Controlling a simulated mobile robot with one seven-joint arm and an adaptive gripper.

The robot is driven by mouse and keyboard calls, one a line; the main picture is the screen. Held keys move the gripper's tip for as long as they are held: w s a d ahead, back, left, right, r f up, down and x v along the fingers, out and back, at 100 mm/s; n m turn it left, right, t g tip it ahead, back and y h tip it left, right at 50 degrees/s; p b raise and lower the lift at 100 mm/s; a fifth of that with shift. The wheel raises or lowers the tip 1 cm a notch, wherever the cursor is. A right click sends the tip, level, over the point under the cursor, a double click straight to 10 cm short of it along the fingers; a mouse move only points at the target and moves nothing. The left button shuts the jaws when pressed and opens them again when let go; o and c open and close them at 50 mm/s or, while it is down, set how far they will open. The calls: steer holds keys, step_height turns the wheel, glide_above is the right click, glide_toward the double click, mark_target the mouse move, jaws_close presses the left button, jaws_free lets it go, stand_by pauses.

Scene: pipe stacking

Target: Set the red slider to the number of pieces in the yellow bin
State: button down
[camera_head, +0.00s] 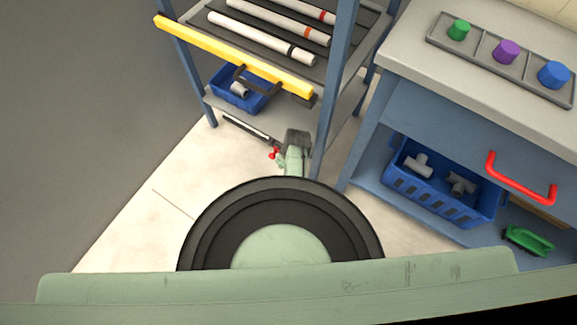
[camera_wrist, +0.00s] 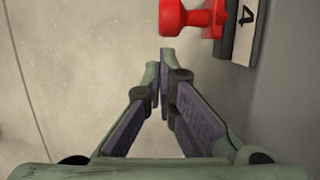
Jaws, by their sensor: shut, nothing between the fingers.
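The red slider (camera_wrist: 190,18) has a round knob and sits at the top of the wrist view, beside a pale scale strip (camera_wrist: 241,22) with a dark-edged "4". In the head view the slider (camera_head: 274,154) is a small red shape at the end of a slim rail (camera_head: 247,130) on the shelf's lower front edge. My gripper (camera_wrist: 164,58) is shut and empty, its tips just short of the knob with a small gap in the picture. Its fingertips are hidden in the head view. No yellow bin can be made out.
A blue bin (camera_head: 221,95) with grey pipe pieces is on the rack's lower shelf, below a yellow bar (camera_head: 225,52). Another blue bin (camera_head: 440,205) with grey fittings is under the right counter (camera_head: 450,86). A blue rack post (camera_head: 327,125) stands close right of my arm.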

steer(key=shift+w+a+r, duration=0.2)
steer(key=shift+w+a, duration=0.05)
steer(key=shift+a, duration=0.05)
